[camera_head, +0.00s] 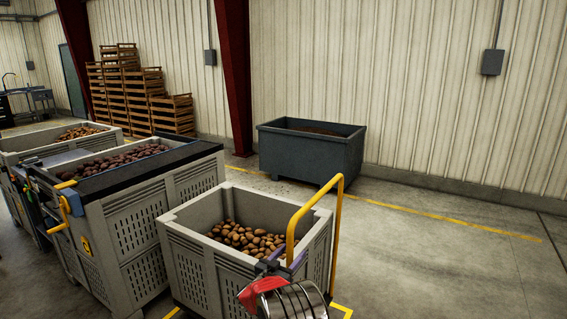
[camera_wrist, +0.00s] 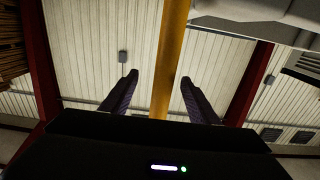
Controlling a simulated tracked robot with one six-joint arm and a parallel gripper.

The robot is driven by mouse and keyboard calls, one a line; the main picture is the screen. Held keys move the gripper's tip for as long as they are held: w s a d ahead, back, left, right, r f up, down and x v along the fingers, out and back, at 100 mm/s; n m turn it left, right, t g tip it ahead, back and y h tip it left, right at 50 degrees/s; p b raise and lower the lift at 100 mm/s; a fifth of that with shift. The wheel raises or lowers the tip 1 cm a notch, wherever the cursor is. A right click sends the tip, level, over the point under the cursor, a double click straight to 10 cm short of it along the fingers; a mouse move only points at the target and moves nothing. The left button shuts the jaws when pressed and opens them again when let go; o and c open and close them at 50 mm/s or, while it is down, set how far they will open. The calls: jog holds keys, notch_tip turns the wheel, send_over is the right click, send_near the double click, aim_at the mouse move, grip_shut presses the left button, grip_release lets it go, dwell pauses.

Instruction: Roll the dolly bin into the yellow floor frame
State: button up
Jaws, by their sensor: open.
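The dolly bin (camera_head: 200,275) is a grey slatted crate of potatoes with a tall yellow push handle (camera_head: 337,215) on its near right side. In the wrist view the upright yellow handle bar (camera_wrist: 171,60) runs between the two fingers of my gripper (camera_wrist: 158,79). The fingers are apart, one on each side of the bar, not closed on it. In the head view my gripper (camera_head: 284,262) is at the handle's lower left part. Short yellow floor lines, apparently the floor frame (camera_head: 343,309), show by the bin's base; most of it is hidden, so the bin's fit cannot be told.
Larger grey bins with potatoes (camera_head: 125,222) stand close at the left. A dark blue-grey bin (camera_head: 311,158) stands by the back wall, with wooden crates (camera_head: 125,90) stacked left of it. A yellow line (camera_head: 440,214) crosses the floor. The floor at the right is clear.

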jog(key=shift+s+a, duration=0.1)
jog(key=v, duration=0.8)
jog(key=shift+s, duration=0.35)
jog(key=shift+a, duration=0.2)
jog(key=v, duration=1.4)
dwell(0.3)
